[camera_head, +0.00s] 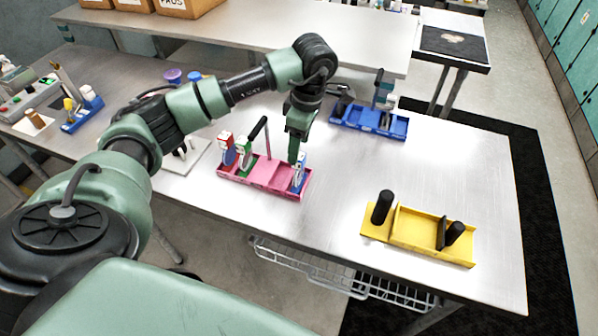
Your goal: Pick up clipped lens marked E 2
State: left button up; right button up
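A pink tray (270,178) stands on the metal table. A blue-and-white clipped piece (299,175) stands at the right end. Their markings are too small to read, so I cannot tell which is E 2. My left gripper (293,158) points down right at the top of the blue-and-white piece and partly covers it. Whether its fingers are open or closed on it, or touch it, is not clear. My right gripper is not in view.
A blue tray (400,128) lies behind to the right, and a yellow tray (407,230) with black cylinders lies at front right. The table between them is clear. A wire basket (300,264) hangs below the front edge.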

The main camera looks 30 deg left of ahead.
aim_at(299, 171)
pick_arm(q)
notch_tip(299, 171, down, 4)
jog(key=p, duration=0.2)
jog(key=shift+f+p, duration=0.15)
jog(key=shift+p, duration=0.2)
jog(key=shift+w+a+f, duration=0.1)
jog(key=shift+f, duration=0.2)
grip_shut()
